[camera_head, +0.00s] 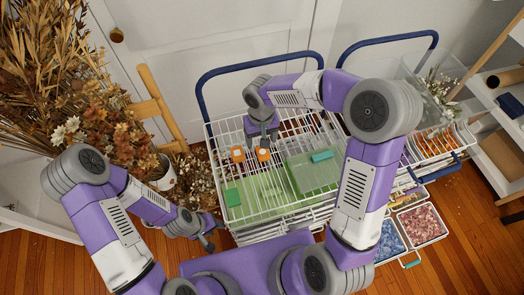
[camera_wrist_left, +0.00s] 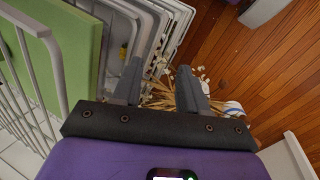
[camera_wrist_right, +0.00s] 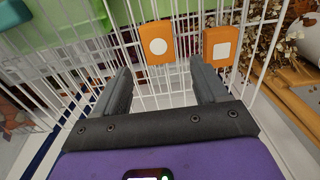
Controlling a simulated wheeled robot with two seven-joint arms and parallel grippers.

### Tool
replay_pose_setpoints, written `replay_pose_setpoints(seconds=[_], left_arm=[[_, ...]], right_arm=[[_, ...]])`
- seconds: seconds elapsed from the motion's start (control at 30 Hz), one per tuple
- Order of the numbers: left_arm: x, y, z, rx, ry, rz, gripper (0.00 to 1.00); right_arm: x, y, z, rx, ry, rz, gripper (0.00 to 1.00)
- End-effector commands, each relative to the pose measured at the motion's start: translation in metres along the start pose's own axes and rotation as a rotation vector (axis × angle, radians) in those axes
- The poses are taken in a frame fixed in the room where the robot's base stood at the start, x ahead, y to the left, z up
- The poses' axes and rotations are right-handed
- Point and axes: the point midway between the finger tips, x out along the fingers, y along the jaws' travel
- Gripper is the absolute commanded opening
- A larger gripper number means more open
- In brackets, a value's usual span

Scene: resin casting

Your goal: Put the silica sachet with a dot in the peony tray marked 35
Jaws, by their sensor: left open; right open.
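Two orange sachets are at the left part of the wire rack, one at left (camera_head: 237,154) and one at right (camera_head: 263,154). In the right wrist view, one sachet (camera_wrist_right: 157,42) bears a pale, roundish mark and the other (camera_wrist_right: 222,46) a pale, squarer mark. My right gripper (camera_head: 263,138) is open and empty, just above and behind them. It also shows in the right wrist view (camera_wrist_right: 160,85). My left gripper (camera_head: 208,238) is open and empty, low beside the rack's front left corner; it shows in the left wrist view (camera_wrist_left: 157,80). No 35 is readable on any tray.
The white wire rack (camera_head: 215,140) holds green pieces (camera_head: 312,175). A tray of pink petals (camera_head: 421,223) and a tray of blue ones (camera_head: 388,240) sit at lower right. Dried flowers (camera_head: 110,130) stand at left. Shelves (camera_head: 495,90) stand at right. Wooden floor shows in front.

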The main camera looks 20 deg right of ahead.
Motion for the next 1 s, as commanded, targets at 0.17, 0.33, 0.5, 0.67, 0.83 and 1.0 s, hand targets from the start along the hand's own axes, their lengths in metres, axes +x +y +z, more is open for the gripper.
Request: replay_pose_setpoints(seconds=[0.17,0.33,0.5,0.67,0.83,1.0], left_arm=[[0.009,-0.003,-0.001,0.000,0.001,0.000,0.43],[0.012,-0.004,-0.001,0.000,0.001,0.000,0.43],[0.011,-0.004,-0.001,0.000,0.001,0.000,0.43],[0.011,-0.004,-0.001,0.000,0.001,0.000,0.43],[0.011,-0.004,-0.001,0.000,0.001,0.000,0.43],[0.011,-0.004,-0.001,0.000,0.001,0.000,0.43]], right_arm=[[0.030,-0.001,0.003,0.000,-0.005,0.000,0.72],[0.045,-0.001,0.003,0.000,-0.003,0.000,0.72],[0.044,-0.001,0.003,0.000,-0.001,0.000,0.72],[0.044,-0.001,0.002,0.000,-0.001,0.000,0.49],[0.044,-0.001,0.002,0.000,-0.001,-0.001,0.23],[0.044,-0.001,0.002,0.000,-0.001,-0.001,0.08]])
